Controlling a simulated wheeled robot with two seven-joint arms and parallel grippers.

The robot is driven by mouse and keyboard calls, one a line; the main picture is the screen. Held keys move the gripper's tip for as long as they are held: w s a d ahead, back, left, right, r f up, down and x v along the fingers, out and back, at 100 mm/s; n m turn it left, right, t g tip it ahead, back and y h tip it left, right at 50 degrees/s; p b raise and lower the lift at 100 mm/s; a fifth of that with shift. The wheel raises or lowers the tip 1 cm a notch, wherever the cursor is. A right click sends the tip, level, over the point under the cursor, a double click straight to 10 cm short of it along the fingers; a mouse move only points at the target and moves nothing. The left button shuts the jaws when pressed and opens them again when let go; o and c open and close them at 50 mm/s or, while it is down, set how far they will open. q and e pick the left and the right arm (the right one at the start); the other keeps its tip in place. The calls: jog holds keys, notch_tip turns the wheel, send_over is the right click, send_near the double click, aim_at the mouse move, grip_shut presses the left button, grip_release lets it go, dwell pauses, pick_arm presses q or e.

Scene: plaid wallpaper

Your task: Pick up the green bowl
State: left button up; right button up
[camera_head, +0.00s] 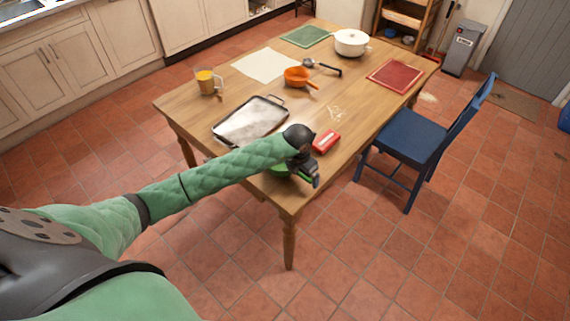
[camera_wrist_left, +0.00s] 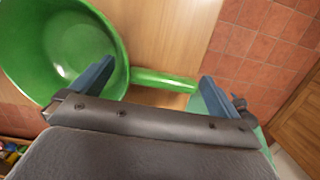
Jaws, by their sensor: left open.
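The green bowl (camera_wrist_left: 60,50) fills the upper left of the left wrist view, its shiny hollow facing the camera. A green handle (camera_wrist_left: 165,80) sticks out from its right side. In the head view the bowl (camera_head: 279,170) is mostly hidden behind my left arm, near the table's front corner. My left gripper (camera_head: 311,177) is over that corner. In the left wrist view its two blue fingers (camera_wrist_left: 157,72) stand apart, with the handle across the gap between them. The left finger overlaps the bowl's rim; I cannot tell whether they touch. My right gripper is not in view.
On the wooden table (camera_head: 205,117), a red box (camera_head: 327,142) lies close beside the gripper and a metal tray (camera_head: 250,119) lies behind my arm. An orange pan (camera_head: 297,77), ladle (camera_head: 322,67), white pot (camera_head: 351,42) and mug (camera_head: 208,82) are farther back. A blue chair (camera_head: 410,137) stands right.

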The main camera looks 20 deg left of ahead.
pick_arm(q)
jog(key=shift+f, duration=0.15)
jog(key=c, duration=1.2)
